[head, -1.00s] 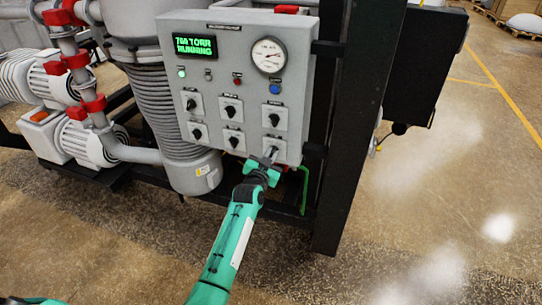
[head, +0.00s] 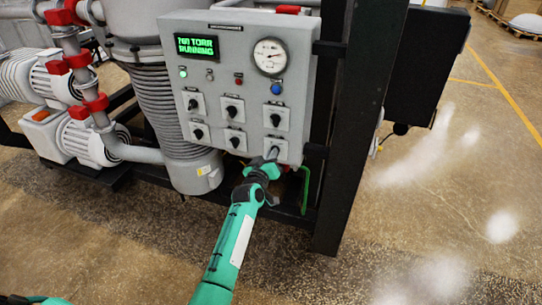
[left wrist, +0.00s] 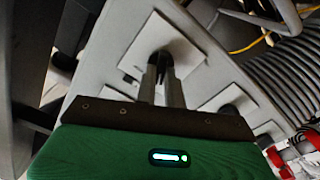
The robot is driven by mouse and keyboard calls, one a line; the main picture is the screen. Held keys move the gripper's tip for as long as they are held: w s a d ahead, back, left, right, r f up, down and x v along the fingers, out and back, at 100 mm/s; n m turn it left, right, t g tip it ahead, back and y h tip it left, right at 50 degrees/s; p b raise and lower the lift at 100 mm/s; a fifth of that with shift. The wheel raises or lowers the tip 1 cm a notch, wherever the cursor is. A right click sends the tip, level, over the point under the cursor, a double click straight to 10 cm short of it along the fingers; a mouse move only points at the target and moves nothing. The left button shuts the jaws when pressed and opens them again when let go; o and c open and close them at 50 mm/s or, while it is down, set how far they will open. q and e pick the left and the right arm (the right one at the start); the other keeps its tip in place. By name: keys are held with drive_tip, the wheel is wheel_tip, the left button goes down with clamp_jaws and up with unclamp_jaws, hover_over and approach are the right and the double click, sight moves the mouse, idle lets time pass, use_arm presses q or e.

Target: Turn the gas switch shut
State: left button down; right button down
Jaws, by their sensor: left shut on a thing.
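The grey control panel (head: 220,78) carries two rows of black rotary switches on pale square plates. My left gripper (head: 273,153) is at the lower right switch (head: 277,146) and shut on its knob. Its fingers partly cover that switch in the head view. In the left wrist view the fingers (left wrist: 163,78) close around the dark knob (left wrist: 160,57) in front of its pale plate (left wrist: 185,45). The switch labels are too small to read, and the knob's pointing direction is hidden. My right gripper is not in view.
Above the switches are a green display (head: 197,46), a round gauge (head: 270,57) and small lamps. The lower middle switch (head: 235,140) is close to the left gripper. A black frame post (head: 355,130) stands right of the panel. Open floor (head: 440,220) lies further right.

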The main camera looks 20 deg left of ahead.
use_arm(q)
drive_tip(key=shift+n, duration=0.3)
drive_tip(key=c, duration=1.5)
unclamp_jaws()
drive_tip(key=shift+s, duration=0.1)
drive_tip(key=s+b, duration=0.3)
drive_tip(key=s, duration=1)
drive_tip(key=shift+s+a, duration=0.25)
drive_tip(key=shift+s, duration=0.05)
